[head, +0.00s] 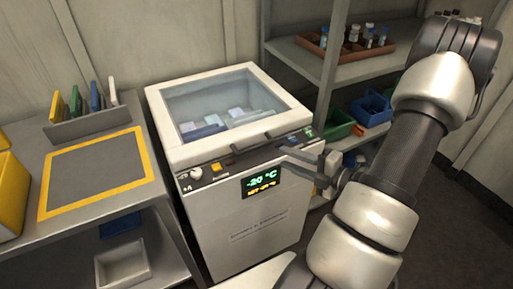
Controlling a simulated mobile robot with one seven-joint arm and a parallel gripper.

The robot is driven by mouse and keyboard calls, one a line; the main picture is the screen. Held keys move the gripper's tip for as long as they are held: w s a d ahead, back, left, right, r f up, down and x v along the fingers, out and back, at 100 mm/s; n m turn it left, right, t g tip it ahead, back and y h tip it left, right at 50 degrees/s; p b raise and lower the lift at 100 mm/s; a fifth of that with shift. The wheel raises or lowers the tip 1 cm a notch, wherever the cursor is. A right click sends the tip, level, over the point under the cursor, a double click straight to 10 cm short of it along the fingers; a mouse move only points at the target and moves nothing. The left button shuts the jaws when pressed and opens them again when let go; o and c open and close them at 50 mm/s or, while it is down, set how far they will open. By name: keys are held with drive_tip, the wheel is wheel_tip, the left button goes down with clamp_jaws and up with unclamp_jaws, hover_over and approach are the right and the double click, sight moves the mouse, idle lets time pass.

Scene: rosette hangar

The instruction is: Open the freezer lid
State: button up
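The freezer (250,236) is a white chest with a framed glass lid (163,135). The lid lies flat and closed on it, and pale packs show dimly through the glass. Dark handle pieces (253,141) sit along the lid's front edge. The front panel has a knob, coloured buttons and a display (262,182) reading -20 °C. My gripper (284,158) is in front of the panel's right part, below the lid's front right edge. Its two fingers point left with a gap between them, and nothing shows in it. Whether it touches the panel is unclear.
A grey bench (150,200) with a yellow-framed mat (97,171) and upright coloured boards stands left. Metal shelving (300,52) at right holds a brown tray (312,44) of bottles, a green bin (338,125) and a blue basket (371,108). A wall stands close behind the freezer.

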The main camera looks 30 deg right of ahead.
sight(259, 147)
drive_tip(key=b+x, duration=0.1)
drive_tip(key=x, duration=1.1)
drive_tip(key=shift+w+a+f+b, duration=0.1)
drive_tip(key=shift+w+a+b, duration=0.15)
drive_tip(key=shift+b, duration=0.15)
clamp_jaws()
